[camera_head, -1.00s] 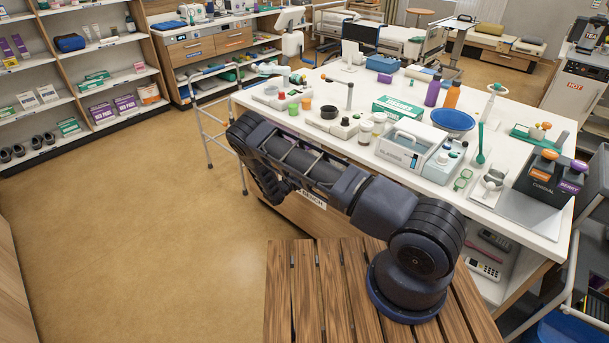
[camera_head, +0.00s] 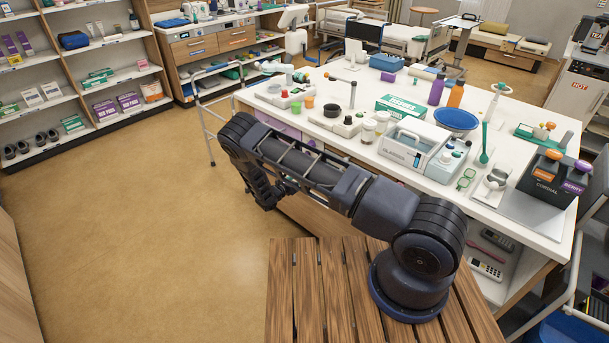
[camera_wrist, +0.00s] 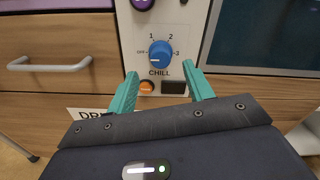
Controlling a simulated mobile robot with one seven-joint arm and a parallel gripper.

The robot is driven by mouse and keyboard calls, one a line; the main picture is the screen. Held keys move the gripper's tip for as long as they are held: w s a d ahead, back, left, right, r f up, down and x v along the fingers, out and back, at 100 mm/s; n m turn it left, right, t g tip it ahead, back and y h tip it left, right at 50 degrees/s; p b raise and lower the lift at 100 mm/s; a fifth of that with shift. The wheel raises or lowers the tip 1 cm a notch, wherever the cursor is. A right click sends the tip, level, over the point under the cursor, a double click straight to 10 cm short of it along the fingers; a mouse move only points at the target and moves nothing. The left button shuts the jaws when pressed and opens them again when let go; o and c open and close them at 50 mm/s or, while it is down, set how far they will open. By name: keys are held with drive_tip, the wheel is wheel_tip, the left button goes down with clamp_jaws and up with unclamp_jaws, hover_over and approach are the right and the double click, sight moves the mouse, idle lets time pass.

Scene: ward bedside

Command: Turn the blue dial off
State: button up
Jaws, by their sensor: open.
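The blue dial (camera_wrist: 160,54) is on a light panel in the wrist view, with OFF at its left, 1 and 2 above, 3 at its right and CHILL below. A pale mark shows at the dial's lower left; its exact setting is hard to read. My gripper (camera_wrist: 162,75) is open and empty, its teal fingers spread below and to either side of the dial, apart from it. In the head view my gripper (camera_head: 266,194) is in front of the counter, partly hidden by my arm; the dial cannot be made out there.
An orange button (camera_wrist: 147,86) and a dark rectangle sit under the dial. A purple knob (camera_wrist: 142,3) is above it. A drawer handle (camera_wrist: 62,63) is at left, a dark glass front (camera_wrist: 265,40) at right. The cluttered counter (camera_head: 505,222) stands above; a walker (camera_head: 207,140) is beside it.

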drive_tip(key=v, duration=0.4)
drive_tip(key=shift+s+a, duration=0.25)
